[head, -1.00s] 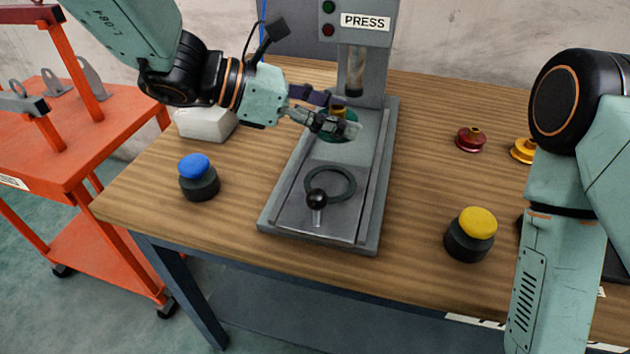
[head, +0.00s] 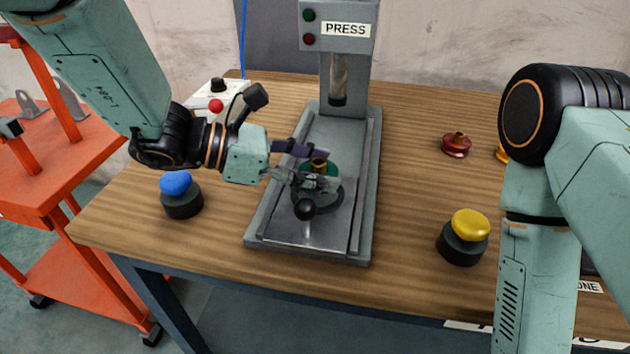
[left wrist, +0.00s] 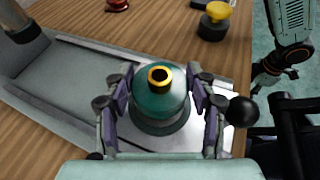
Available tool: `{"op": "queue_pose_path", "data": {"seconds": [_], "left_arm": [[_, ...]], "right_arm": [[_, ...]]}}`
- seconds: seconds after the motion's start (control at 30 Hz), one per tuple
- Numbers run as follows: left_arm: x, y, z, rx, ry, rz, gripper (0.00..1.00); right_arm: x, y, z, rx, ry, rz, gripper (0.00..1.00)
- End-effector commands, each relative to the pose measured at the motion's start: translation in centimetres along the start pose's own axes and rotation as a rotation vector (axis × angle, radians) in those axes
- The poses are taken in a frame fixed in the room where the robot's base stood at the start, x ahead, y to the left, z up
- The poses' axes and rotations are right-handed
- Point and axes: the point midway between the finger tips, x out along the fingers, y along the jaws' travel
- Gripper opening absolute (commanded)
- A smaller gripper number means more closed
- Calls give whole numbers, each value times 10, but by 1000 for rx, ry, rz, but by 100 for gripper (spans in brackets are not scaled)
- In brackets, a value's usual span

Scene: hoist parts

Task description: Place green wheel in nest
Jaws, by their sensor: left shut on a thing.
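The green wheel (head: 310,169) has a brass hub and sits between the fingers of my left gripper (head: 311,176). In the left wrist view, the wheel (left wrist: 160,98) is gripped from both sides, its hub facing up. The nest, a dark ring (head: 328,203) on the press slide, lies directly beneath the wheel and is partly hidden by it and the fingers. I cannot tell whether the wheel touches the ring. My right gripper (left wrist: 264,78) shows small at the right of the left wrist view, away from the nest; its opening is unclear.
The slide's black knob (head: 305,209) stands in front of the nest. The press column (head: 345,85) rises behind. A blue button (head: 176,184) and a yellow button (head: 471,225) flank the press. A red wheel (head: 456,145) lies at the back right. An orange cart (head: 60,180) stands left.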

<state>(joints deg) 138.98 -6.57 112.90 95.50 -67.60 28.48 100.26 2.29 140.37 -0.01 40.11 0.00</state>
Motion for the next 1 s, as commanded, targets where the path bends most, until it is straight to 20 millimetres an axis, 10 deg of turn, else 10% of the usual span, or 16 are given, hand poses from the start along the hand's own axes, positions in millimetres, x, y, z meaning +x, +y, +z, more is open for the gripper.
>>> {"op": "queue_pose_path", "data": {"seconds": [0.6, 0.63, 1.0], "left_arm": [[10, 1, -27, -1, -3, 2, 0], [10, 1, -29, -2, 0, 1, 57], [10, 0, -28, -2, 0, 1, 79]], "right_arm": [[10, 0, 0, 0, 0, 0, 40], [11, 0, 0, 0, 0, 0, 40], [10, 0, 0, 0, 0, 0, 40]]}}
